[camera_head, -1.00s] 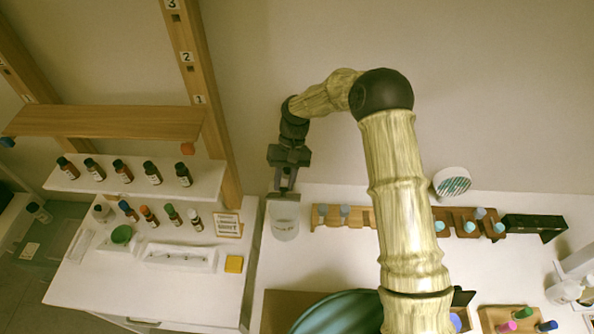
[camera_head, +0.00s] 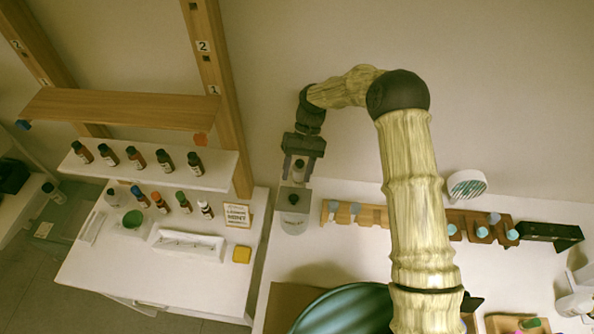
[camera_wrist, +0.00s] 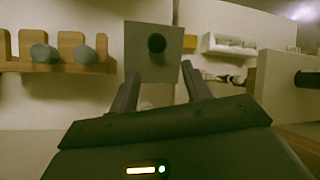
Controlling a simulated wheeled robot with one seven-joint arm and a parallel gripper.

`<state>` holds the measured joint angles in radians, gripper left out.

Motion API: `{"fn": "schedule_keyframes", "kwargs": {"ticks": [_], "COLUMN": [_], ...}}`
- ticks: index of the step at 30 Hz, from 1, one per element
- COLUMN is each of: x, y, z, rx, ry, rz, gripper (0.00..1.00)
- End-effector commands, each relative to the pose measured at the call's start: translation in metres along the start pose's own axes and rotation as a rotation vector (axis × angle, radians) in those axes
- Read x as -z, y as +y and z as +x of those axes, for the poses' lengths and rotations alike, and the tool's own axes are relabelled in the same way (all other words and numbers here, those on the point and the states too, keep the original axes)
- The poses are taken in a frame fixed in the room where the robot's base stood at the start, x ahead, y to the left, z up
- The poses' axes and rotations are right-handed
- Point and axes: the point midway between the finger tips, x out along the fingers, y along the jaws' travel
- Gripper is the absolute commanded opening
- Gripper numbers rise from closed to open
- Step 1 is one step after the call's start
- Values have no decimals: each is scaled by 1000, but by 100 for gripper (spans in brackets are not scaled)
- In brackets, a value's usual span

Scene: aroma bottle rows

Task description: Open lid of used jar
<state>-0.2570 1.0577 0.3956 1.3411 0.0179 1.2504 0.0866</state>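The jar (camera_head: 295,221) is pale and translucent with a label. It stands upright at the left end of the right-hand table. A grey square lid (camera_head: 299,206) with a dark round knob (camera_head: 293,198) sits on top. In the wrist view, the lid (camera_wrist: 146,70) and knob (camera_wrist: 157,43) face me beyond the fingertips. My gripper (camera_head: 296,182) is just above and behind the lid in the head view. Its fingers also show in the wrist view (camera_wrist: 160,79), spread apart with nothing gripped. A small pale, dark-topped object (camera_head: 299,170) shows between the fingers in the head view; its distance is unclear.
A wooden rack (camera_head: 345,213) with pale-blue-topped items stands right of the jar. A left table (camera_head: 190,277) holds bottles, a white tray (camera_head: 188,244) and a yellow block (camera_head: 241,255). A shelf (camera_head: 222,179) with several dark bottles is above it. A large teal round object (camera_head: 345,310) is in front.

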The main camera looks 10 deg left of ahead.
Motion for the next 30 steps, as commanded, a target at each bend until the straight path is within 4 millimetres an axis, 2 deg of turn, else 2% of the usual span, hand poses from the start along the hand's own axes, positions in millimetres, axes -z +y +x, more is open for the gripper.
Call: {"fn": "schedule_keyframes", "kwargs": {"ticks": [11,17,24,30], "x": [-3,-15,-36,-45], "y": [-2,-12,-26,-32], "z": [-6,-29,-66,-81], "rx": [-1,-2,-3,-1], "ry": [-1,2,1,-2], "rz": [-1,-3,-4,-3], "gripper": [48,48,48,48]}}
